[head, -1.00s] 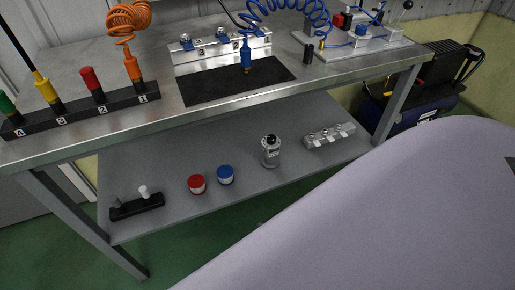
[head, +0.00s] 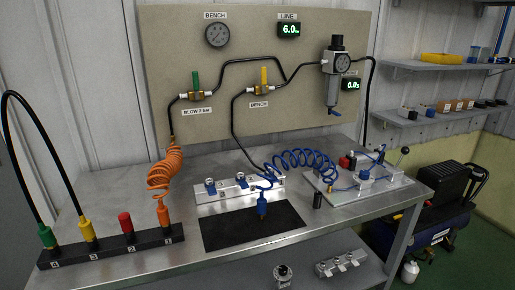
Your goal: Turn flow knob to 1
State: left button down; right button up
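Neither of my grippers is in view. No knob carries a readable flow label, so I cannot tell which one is the flow knob. A silver block (head: 239,195) with several small fittings stands at the back middle of the bench. A clear-topped plate (head: 365,186) with blue tubing, a red part and a black-knobbed lever (head: 399,157) sits at the bench's right end. On the wall panel, a regulator (head: 337,75) with a black top knob hangs beside a display (head: 351,85). A green valve handle (head: 196,80) and a yellow valve handle (head: 264,76) stand upright.
The steel bench (head: 330,220) carries a black mat (head: 255,226), a black rack (head: 112,247) with coloured connectors, and coiled orange (head: 165,170) and blue hoses (head: 303,160). A lower shelf (head: 335,248) holds small parts. A compressor (head: 425,230) stands at right; wall shelves hang above it.

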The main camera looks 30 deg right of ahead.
aim_at(364, 175)
jog(key=z, duration=1.8)
